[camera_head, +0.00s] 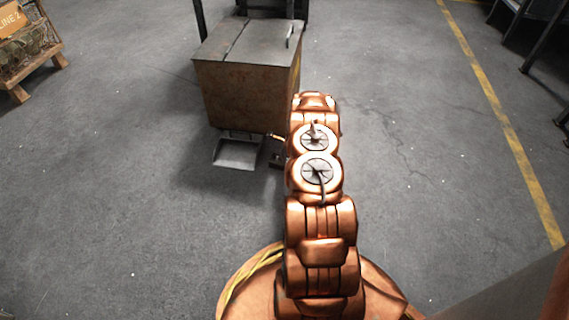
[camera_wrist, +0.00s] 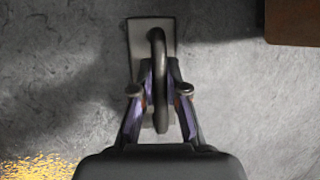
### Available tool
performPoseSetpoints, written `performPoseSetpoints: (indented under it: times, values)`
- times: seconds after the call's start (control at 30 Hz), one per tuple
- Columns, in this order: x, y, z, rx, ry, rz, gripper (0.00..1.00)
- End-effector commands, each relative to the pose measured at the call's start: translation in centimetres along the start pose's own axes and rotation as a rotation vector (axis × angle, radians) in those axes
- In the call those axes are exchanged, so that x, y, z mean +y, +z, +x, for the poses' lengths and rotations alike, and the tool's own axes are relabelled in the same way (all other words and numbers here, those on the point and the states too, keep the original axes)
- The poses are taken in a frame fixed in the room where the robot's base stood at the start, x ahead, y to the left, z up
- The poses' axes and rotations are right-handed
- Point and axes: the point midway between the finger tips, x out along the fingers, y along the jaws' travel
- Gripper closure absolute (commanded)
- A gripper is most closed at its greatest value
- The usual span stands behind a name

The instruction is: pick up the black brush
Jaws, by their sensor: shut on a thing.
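In the wrist view, the black brush shows as a dark, rounded, upright handle (camera_wrist: 159,112) over a flat grey-brown rectangular base (camera_wrist: 140,38). My gripper (camera_wrist: 160,72) has its two fingers on either side of the handle and is shut on it. The fingers hide part of the handle. I cannot tell whether the base touches the floor. In the head view, my arm hides most of the gripper. A small dark shape (camera_head: 276,160) shows just left of the arm, too small to make out.
A rusty metal bin (camera_head: 245,95) with a grey lid stands just left of my arm. A grey dustpan-like scoop (camera_head: 237,153) lies at its foot. A wooden pallet with a crate (camera_head: 30,45) is at the upper left. The floor to the right is clear up to a yellow line (camera_head: 497,118).

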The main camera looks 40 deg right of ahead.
Motion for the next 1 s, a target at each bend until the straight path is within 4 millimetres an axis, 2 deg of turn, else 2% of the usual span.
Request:
performPoseSetpoints:
  times: [0.37, 0.63, 0.7, 1.0]
  values:
    - [-0.1, 0.2, -0.5, 0.000, -0.001, 0.000, 1.00]
    - [-0.9, 1.7, -3.9, 0.000, -0.002, -0.001, 1.00]
    - [0.1, 1.3, -3.6, -0.001, 0.003, 0.002, 1.00]
    - [3.4, 0.8, -4.8, 0.001, -0.001, 0.003, 1.00]
